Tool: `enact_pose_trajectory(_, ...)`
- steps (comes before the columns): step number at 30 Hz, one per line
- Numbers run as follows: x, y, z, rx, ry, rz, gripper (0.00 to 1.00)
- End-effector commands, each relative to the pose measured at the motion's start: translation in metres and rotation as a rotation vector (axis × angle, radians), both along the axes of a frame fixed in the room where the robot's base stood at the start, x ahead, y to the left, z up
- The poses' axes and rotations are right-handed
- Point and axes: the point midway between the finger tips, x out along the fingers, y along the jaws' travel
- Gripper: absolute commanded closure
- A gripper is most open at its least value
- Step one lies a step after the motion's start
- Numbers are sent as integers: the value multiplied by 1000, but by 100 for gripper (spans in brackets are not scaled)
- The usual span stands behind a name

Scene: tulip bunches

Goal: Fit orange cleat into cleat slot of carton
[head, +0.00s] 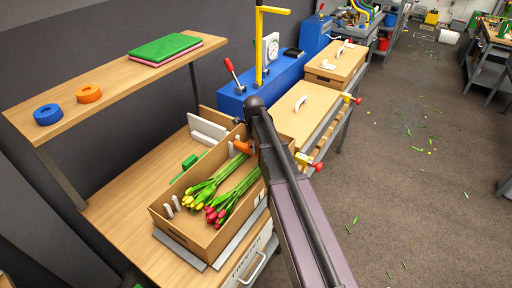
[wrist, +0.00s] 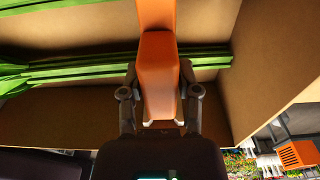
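The open carton (head: 176,231) stands on the wooden bench, with a yellow tulip bunch (head: 203,190) and a red tulip bunch (head: 225,205) lying in it. The orange cleat (head: 242,147) is at the carton's far end, partly hidden by my arm. In the wrist view the orange cleat (wrist: 158,75) stands between the two fingers of my gripper (wrist: 159,78), which are close against its sides. Green stems and carton walls show behind it. The cleat slot cannot be made out. My gripper is mostly hidden in the head view.
A shelf (head: 110,85) above holds a blue ring (head: 47,115), an orange ring (head: 88,94) and folded green and pink sheets (head: 166,48). A blue machine (head: 262,91) with a yellow post stands behind. Closed wooden boxes (head: 298,110) stand to the right. A green piece (head: 189,162) lies beside the carton.

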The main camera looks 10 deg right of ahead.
Motion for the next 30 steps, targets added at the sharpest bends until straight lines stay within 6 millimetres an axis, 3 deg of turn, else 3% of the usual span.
enact_pose_trajectory(1, 0, 0, 0, 0, 0, 0, 33)
enact_pose_trajectory(2, 0, 0, 0, 0, 0, 0, 24)
enact_pose_trajectory(3, 0, 0, 0, 0, 0, 0, 22)
enact_pose_trajectory(19, 0, 0, 4, 0, 0, 0, 22)
enact_pose_trajectory(30, 0, 0, 27, 0, 0, 0, 22)
